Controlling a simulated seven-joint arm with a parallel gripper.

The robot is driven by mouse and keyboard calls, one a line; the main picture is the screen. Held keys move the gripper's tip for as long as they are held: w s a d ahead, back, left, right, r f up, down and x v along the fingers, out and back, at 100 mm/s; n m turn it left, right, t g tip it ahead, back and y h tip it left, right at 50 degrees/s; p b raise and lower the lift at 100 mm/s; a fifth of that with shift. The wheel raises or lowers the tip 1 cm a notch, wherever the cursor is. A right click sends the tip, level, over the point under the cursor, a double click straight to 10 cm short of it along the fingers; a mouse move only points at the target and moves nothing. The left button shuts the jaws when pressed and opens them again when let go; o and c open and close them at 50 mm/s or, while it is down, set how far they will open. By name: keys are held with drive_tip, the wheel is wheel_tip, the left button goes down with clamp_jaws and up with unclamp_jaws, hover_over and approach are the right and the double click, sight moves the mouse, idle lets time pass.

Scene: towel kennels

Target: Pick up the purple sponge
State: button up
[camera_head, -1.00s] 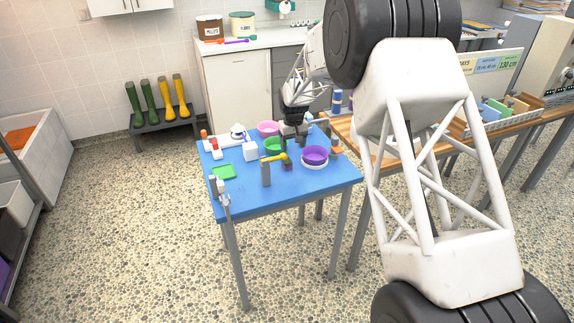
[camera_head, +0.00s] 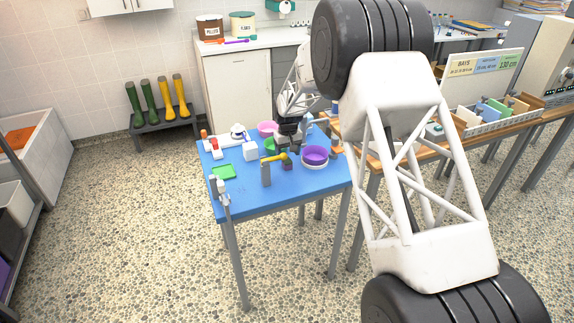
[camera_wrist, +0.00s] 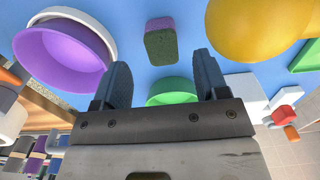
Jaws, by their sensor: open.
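The purple sponge (camera_wrist: 160,23) lies on the blue table in the wrist view, a small block with a purple edge and a dark green-grey face. In the head view the sponge (camera_head: 287,167) is a tiny dark purple block, partly hidden behind the yellow-headed object. My gripper (camera_wrist: 163,75) is open and empty, its two dark fingers apart. The sponge appears just beyond the fingertips, roughly centred between them and not touched. In the head view my gripper (camera_head: 289,146) is above the back part of the table, over the green bowl.
A purple bowl (camera_wrist: 60,57) with a white dish is left of the sponge in the wrist view. A large yellow rounded object (camera_wrist: 255,25) is to the right. A green bowl (camera_wrist: 172,92) lies between the fingers. Several small items crowd the blue table (camera_head: 240,203).

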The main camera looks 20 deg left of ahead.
sight(287, 160)
drive_tip(key=shift+f, duration=0.1)
drive_tip(key=shift+a+f, duration=0.15)
drive_tip(key=shift+f, duration=2.4)
drive_tip(key=c, duration=1)
